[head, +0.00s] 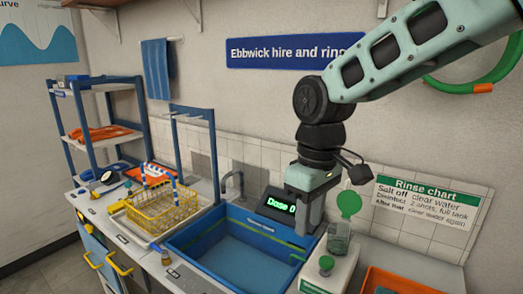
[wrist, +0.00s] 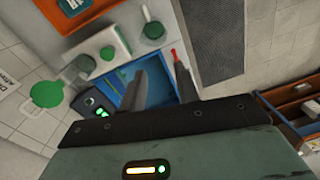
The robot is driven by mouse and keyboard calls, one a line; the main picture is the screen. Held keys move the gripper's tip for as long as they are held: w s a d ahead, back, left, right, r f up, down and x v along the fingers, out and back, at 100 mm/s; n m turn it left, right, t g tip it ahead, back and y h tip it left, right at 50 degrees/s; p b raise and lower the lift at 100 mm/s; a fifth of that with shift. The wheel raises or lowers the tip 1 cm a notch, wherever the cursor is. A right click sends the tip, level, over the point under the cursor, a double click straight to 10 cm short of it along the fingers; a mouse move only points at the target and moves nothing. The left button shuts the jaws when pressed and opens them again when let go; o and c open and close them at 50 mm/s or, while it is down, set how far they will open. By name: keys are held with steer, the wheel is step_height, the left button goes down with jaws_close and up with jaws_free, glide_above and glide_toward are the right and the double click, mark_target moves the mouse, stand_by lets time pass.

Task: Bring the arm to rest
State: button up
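My arm reaches in from the upper right in the head view, bent at the wrist with the hand pointing down. My gripper (head: 309,226) hangs in front of the tiled wall, by the right back corner of the blue sink and beside the dose display (head: 277,207). In the wrist view my gripper (wrist: 160,76) shows two dark fingers standing apart, with the blue sink (wrist: 160,93) seen between them. Nothing shows between the fingers. Whether the fingertips touch anything below cannot be told.
A dispenser with a green round lid (head: 349,203) stands close right of my gripper. The blue sink (head: 204,262) lies below left. A yellow wire basket (head: 161,208) and a blue rack (head: 193,113) stand further left. An orange tray (head: 398,279) is at the lower right.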

steer(key=s+d+f, duration=0.1)
steer(key=s+f, duration=0.2)
steer(key=s, duration=0.3)
steer(key=s+d+f+m+b, duration=0.1)
steer(key=s+d+f, duration=0.1)
steer(key=s, duration=0.5)
steer(key=s+d+f+b, duration=0.1)
steer(key=s+d+f, duration=0.1)
steer(key=s, duration=0.5)
steer(key=shift+s+d+f, duration=0.15)
steer(key=shift+d+f, duration=0.1)
steer(key=shift+f, duration=0.6)
